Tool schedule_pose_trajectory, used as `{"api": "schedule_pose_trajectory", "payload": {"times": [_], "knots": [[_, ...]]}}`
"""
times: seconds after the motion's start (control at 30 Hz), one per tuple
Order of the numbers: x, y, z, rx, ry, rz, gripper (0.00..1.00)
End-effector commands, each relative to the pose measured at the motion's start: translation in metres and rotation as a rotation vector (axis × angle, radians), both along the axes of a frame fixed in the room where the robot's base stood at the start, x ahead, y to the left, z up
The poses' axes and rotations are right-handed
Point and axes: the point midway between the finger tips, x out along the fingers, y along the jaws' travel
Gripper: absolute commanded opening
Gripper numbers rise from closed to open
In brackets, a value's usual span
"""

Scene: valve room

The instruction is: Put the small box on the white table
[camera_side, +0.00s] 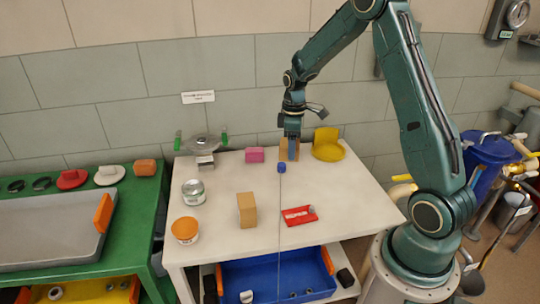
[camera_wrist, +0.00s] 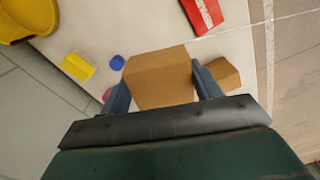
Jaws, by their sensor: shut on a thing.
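The white table (camera_side: 345,205) stands in the middle of the side view. My gripper (camera_side: 291,150) points down over its back part. It is shut on a brown box (camera_wrist: 160,75), with one finger on each side in the wrist view. In the side view this box (camera_side: 283,152) is partly hidden behind the fingers. I cannot tell whether it touches the tabletop. A second brown box (camera_side: 246,210) stands upright near the table's front; a brown box (camera_wrist: 223,74) also shows to the right of the held one in the wrist view.
A pink block (camera_side: 255,155), yellow item (camera_side: 328,146), blue cap (camera_side: 282,168), red packet (camera_side: 299,215), can (camera_side: 195,192) and orange tub (camera_side: 185,230) are on the white table. A green table (camera_side: 130,205) stands at left. The table's right part is clear.

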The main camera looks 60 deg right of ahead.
Motion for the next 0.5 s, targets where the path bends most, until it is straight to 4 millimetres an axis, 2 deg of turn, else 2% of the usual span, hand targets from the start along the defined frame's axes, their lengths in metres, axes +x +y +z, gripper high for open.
{"api": "schedule_pose_trajectory", "payload": {"times": [0.1, 0.5], "knots": [[-0.010, -0.031, 0.007, -0.001, -0.002, 0.059, 0.40], [-0.055, -0.120, 0.030, -0.001, -0.002, 0.283, 0.40]]}}
